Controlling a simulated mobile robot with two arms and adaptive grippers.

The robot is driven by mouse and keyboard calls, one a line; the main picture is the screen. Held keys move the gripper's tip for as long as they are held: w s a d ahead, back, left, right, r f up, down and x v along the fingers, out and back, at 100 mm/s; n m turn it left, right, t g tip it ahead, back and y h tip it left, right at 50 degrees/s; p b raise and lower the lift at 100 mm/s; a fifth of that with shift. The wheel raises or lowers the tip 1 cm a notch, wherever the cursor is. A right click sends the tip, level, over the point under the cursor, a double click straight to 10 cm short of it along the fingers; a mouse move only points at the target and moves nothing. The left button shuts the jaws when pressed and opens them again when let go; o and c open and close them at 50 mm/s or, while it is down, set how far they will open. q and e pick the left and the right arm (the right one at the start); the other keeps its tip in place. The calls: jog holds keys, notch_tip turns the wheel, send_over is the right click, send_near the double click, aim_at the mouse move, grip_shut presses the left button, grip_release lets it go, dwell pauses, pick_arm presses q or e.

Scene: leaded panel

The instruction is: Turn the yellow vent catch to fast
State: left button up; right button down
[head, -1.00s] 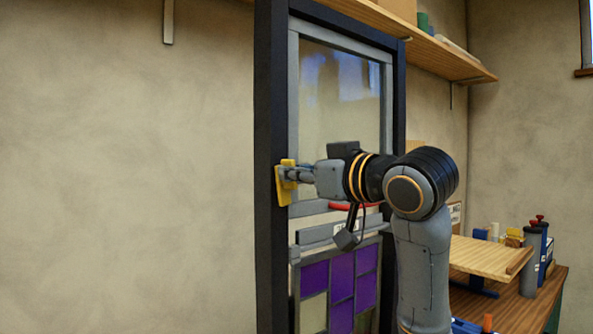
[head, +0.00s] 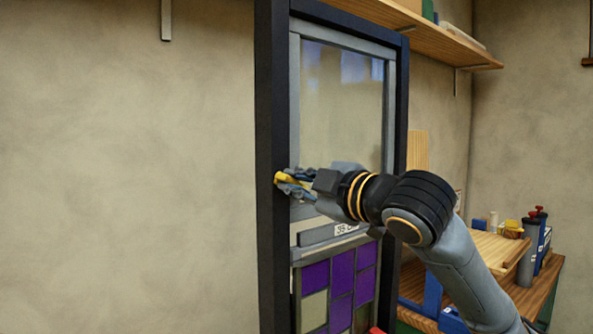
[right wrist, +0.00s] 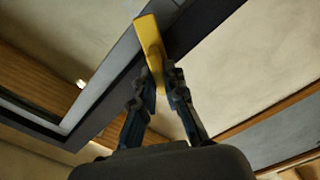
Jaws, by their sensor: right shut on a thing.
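The yellow vent catch (head: 281,178) sits on the dark frame's left post, beside the grey-edged glass vent (head: 343,105). In the head view it now shows as a small, roughly sideways yellow piece, partly hidden by my fingers. My right gripper (head: 291,183) is shut on it. In the right wrist view the yellow catch (right wrist: 151,48) stands out between the fingertips of my right gripper (right wrist: 161,75), against the dark frame bar. My left gripper is not in view.
The dark frame (head: 271,250) holds a leaded panel (head: 341,280) of purple and pale panes below the vent. A wooden bench (head: 535,290) with bottles stands at the right. A shelf (head: 440,45) runs above. Bare wall lies to the left.

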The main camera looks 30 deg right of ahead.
jog(key=n+p, duration=0.2)
jog(key=n, duration=0.2)
jog(key=shift+p, duration=0.35)
jog(key=shift+f+n+p, duration=0.1)
jog(key=shift+n+p, duration=0.45)
jog(key=shift+n, duration=0.35)
jog(key=c, duration=1.4)
grip_release()
jog(key=shift+s, duration=0.1)
